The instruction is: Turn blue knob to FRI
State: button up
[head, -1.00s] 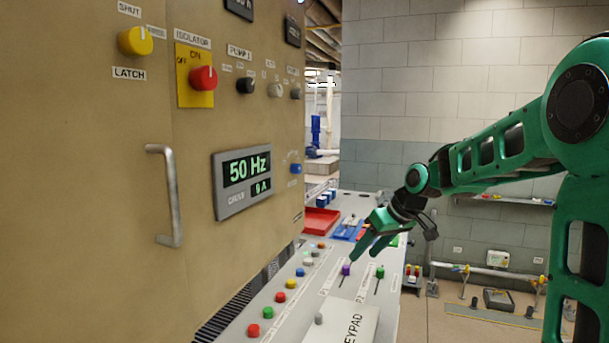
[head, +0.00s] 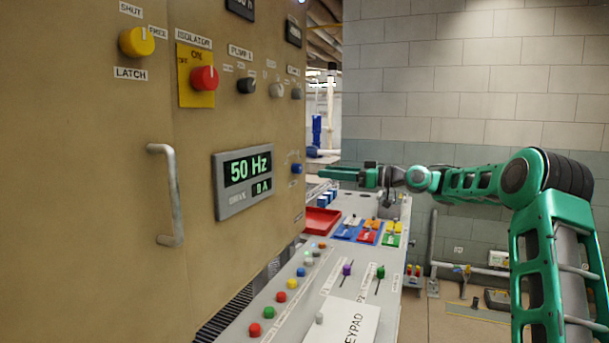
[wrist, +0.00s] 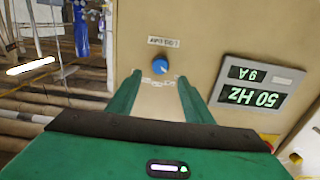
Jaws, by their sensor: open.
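The blue knob (head: 297,169) is on the tan cabinet front, near its right edge, to the right of the 50 Hz display. It also shows in the wrist view (wrist: 160,66), where the picture is upside down, with a label plate beside it and small marks around it too small to read. My gripper (head: 325,173) is raised level with the knob, its green fingers pointing left toward the cabinet. In the wrist view my open fingers (wrist: 158,92) stand on either side of the line to the knob. The knob is beyond the fingertips and apart from them.
The 50 Hz display (head: 243,181) and a metal handle (head: 168,195) stick out from the cabinet. Below is a sloping desk with a red tray (head: 321,221), coloured buttons, purple and green slider knobs, and a keypad box (head: 341,325). Space above the desk is free.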

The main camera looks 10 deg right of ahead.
aim_at(301, 170)
jog(key=x, duration=0.9)
jog(key=shift+w+a, duration=0.1)
jog(key=shift+a, duration=0.1)
jog(key=c, duration=1.1)
jog(key=shift+o, duration=0.3)
jog(key=shift+d+f, duration=0.1)
jog(key=shift+d, duration=0.15)
jog(key=shift+a, duration=0.1)
jog(key=shift+c, duration=0.2)
